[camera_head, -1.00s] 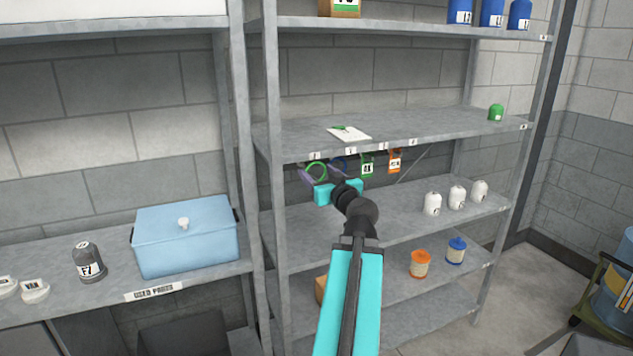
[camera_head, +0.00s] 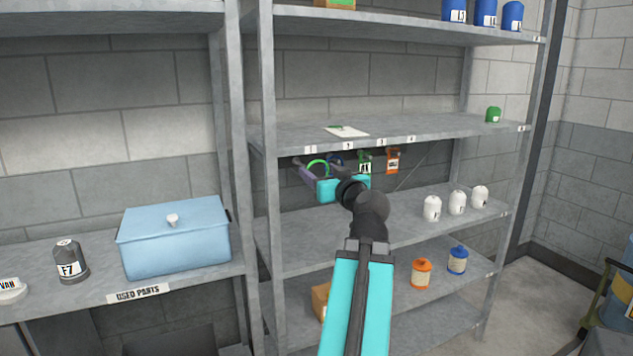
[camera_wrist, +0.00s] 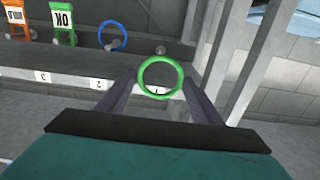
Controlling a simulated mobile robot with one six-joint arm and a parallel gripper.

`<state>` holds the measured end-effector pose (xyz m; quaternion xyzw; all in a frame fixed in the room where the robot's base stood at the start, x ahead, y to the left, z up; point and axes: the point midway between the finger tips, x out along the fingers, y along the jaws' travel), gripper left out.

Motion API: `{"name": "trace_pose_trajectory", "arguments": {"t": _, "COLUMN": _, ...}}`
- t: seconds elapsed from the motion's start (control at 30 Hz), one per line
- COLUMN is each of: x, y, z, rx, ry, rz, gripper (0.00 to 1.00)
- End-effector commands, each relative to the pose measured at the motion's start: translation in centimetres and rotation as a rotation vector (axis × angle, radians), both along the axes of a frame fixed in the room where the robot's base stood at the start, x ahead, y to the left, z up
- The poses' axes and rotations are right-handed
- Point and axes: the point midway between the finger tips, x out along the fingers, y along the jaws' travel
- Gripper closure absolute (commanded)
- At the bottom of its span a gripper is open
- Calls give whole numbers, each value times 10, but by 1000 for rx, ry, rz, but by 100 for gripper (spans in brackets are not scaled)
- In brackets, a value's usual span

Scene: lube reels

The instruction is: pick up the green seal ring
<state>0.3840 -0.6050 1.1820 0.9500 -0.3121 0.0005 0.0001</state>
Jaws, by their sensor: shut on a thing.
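The green seal ring (camera_wrist: 160,58) is between the two grey fingers of my gripper (camera_wrist: 160,84) in the wrist view, with a finger against each side of it. The jaws are shut on it. In the head view the green ring (camera_head: 318,162) shows as an arc just under the middle shelf's front edge, at its left end. I cannot tell whether the ring still touches a peg.
A blue ring (camera_wrist: 102,34) hangs on a peg beside it, with a green tag (camera_wrist: 63,20) and an orange tag (camera_wrist: 18,20) further along. The middle shelf (camera_head: 440,128) is just above my gripper. White bottles (camera_head: 432,208) stand on the shelf below. A shelf upright (camera_head: 268,200) is close at left.

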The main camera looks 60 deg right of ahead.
Motion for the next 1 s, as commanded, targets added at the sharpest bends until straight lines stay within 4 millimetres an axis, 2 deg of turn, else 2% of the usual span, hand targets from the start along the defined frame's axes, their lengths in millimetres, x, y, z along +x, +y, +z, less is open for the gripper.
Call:
{"name": "trace_pose_trajectory", "arguments": {"t": 0.1, "x": -13, "y": 9, "z": -5, "rx": -2, "ry": 1, "rz": -2, "gripper": 61}}
{"name": "trace_pose_trajectory", "arguments": {"t": 0.4, "x": -27, "y": 19, "z": -3, "rx": -1, "ry": 0, "rz": -1, "gripper": 61}}
{"name": "trace_pose_trajectory", "arguments": {"t": 1.0, "x": -33, "y": 24, "z": 0, "rx": 1, "ry": 1, "rz": -1, "gripper": 61}}
